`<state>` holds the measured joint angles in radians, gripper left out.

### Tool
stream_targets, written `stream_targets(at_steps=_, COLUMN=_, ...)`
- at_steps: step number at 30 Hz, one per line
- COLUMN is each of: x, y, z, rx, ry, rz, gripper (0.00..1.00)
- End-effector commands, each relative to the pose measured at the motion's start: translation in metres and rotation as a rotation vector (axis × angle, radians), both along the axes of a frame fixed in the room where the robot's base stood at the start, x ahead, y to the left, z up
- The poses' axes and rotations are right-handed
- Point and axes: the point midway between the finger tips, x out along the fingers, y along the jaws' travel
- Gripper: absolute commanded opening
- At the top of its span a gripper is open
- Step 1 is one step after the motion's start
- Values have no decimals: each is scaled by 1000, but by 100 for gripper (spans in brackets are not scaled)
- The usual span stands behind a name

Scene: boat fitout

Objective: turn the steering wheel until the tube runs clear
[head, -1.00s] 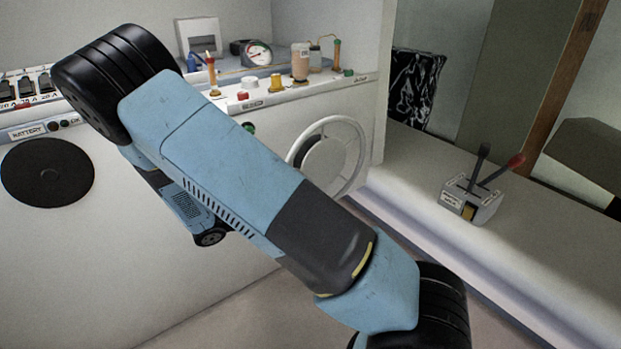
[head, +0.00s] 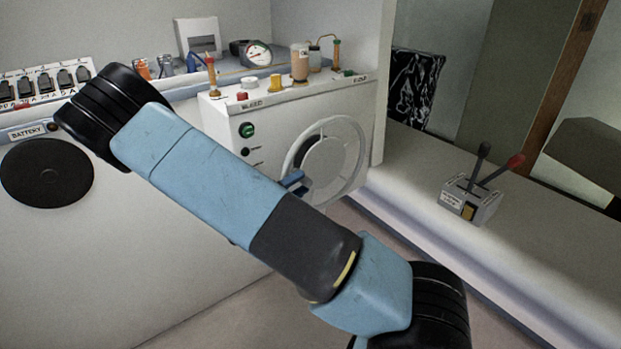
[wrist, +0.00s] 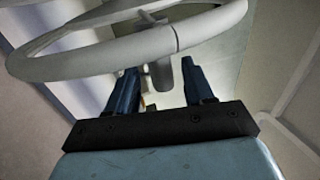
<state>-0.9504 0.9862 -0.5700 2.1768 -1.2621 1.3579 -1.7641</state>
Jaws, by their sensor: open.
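The white steering wheel (head: 366,150) stands upright on the front of a white console box (head: 222,120). Its pale rim (wrist: 130,47) crosses the top of the wrist view. My gripper (head: 296,182) is small and partly hidden by my arm, at the wheel's lower left edge. In the wrist view my gripper (wrist: 160,82) is open, its two blue fingers apart below the rim. A grey peg (wrist: 162,73) shows between them; I cannot tell whether they touch it. A thin tube (head: 322,40) arches between fittings on the console top; its contents are too small to read.
A lever box (head: 470,198) stands on the bench at right. A black disc (head: 46,173) is on the left panel. The floor below is clear.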

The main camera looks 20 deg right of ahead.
Motion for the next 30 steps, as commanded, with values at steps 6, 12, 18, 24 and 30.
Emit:
stream_targets(at_steps=6, x=9, y=-29, z=6, rx=0, ry=0, rz=-2, gripper=52)
stream_targets(at_steps=12, x=13, y=-40, z=9, rx=0, ry=0, rz=-1, gripper=52)
stream_targets(at_steps=18, x=13, y=-42, z=9, rx=1, ry=0, rz=-1, gripper=52)
stream_targets(at_steps=24, x=13, y=-41, z=9, rx=1, ry=0, rz=0, gripper=44)
stream_targets(at_steps=30, x=13, y=-41, z=9, rx=1, ry=0, rz=0, gripper=24)
